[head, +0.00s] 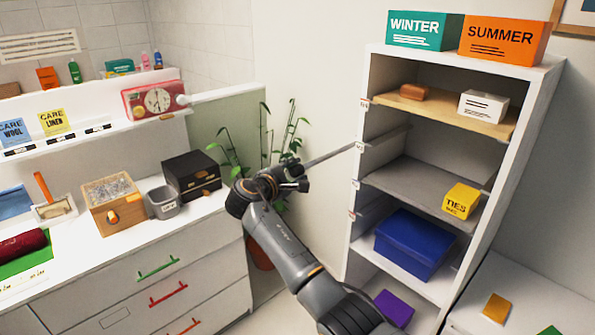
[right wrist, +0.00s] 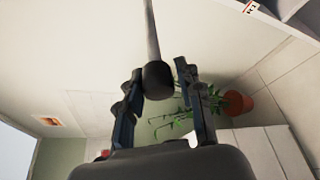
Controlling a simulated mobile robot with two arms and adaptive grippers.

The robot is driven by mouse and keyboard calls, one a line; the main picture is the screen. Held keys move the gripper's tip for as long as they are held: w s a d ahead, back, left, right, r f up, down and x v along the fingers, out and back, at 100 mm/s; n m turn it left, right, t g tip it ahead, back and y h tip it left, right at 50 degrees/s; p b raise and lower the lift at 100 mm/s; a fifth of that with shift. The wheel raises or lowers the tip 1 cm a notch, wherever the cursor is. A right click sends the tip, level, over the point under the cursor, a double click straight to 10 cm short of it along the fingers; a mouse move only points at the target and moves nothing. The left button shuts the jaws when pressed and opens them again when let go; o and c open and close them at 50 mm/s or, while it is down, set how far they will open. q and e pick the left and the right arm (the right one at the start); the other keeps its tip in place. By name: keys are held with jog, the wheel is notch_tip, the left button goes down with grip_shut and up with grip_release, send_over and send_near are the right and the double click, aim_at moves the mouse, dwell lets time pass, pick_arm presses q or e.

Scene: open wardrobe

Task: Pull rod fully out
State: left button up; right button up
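The grey rod (head: 331,155) sticks out from the left side of the open wardrobe (head: 375,75), at a small tag, and slants down toward my right gripper. A further grey length shows inside the wardrobe (head: 388,135), below the top shelf. My right gripper (head: 302,178) is at the rod's outer end, left of the wardrobe. In the right wrist view the rod (right wrist: 152,30) ends in a dark knob (right wrist: 158,80). My left gripper is not in view.
Wardrobe shelves hold a yellow TIES box (head: 462,201) and a blue box (head: 413,243). WINTER (head: 424,31) and SUMMER (head: 505,40) boxes stand on top. A potted plant (head: 262,250) is behind my right arm. A drawer counter (head: 130,265) with several boxes stands left.

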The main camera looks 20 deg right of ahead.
jog(key=shift+s+a+r, duration=0.15)
jog(key=shift+a, duration=0.05)
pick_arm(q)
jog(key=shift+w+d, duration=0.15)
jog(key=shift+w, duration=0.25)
pick_arm(e)
jog(key=v, duration=1.2)
